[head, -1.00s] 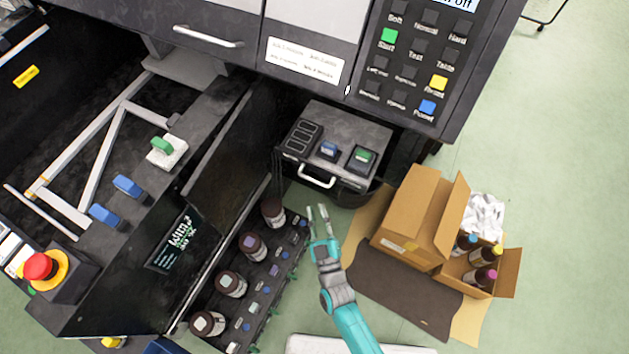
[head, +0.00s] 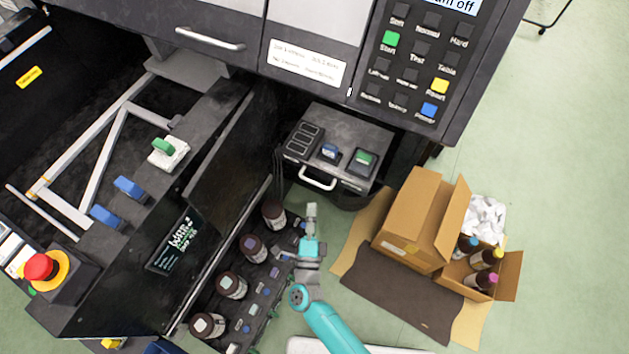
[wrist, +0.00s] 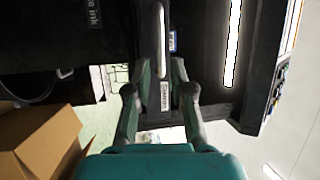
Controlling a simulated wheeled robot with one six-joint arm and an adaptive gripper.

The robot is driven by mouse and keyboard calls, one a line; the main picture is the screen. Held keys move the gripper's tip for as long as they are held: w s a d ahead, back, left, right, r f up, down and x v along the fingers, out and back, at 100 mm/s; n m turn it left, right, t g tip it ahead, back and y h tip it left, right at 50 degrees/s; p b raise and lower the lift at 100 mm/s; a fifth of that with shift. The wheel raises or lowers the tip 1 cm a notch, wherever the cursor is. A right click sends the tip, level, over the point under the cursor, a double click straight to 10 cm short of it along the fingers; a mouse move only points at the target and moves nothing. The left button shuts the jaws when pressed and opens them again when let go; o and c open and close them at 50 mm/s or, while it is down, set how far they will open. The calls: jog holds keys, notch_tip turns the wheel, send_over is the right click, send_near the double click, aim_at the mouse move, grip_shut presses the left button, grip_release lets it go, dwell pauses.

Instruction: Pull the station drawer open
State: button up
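The station drawer is a dark unit with a pale bar handle (head: 317,183) on its front, below the grey top (head: 345,130) with blue and green parts. The drawer front looks closed. My gripper (head: 312,210) is just in front of and below the handle in the head view, apart from it. In the wrist view my gripper (wrist: 161,68) has its two fingers spread with a gap between them. A pale upright bar (wrist: 160,40), which looks like the handle, is in line with that gap, beyond the fingertips. Nothing is held.
A rack with several dark bottles (head: 232,284) stands left of my arm. The control panel (head: 415,65) overhangs at upper right. Green floor is clear at far right.

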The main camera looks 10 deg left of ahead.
aim_at(315, 182)
jog(key=w, duration=0.3)
jog(key=w+r, duration=0.1)
jog(key=w, duration=0.5)
jog(key=shift+a+r, duration=0.2)
jog(key=shift+r, duration=0.1)
grip_shut()
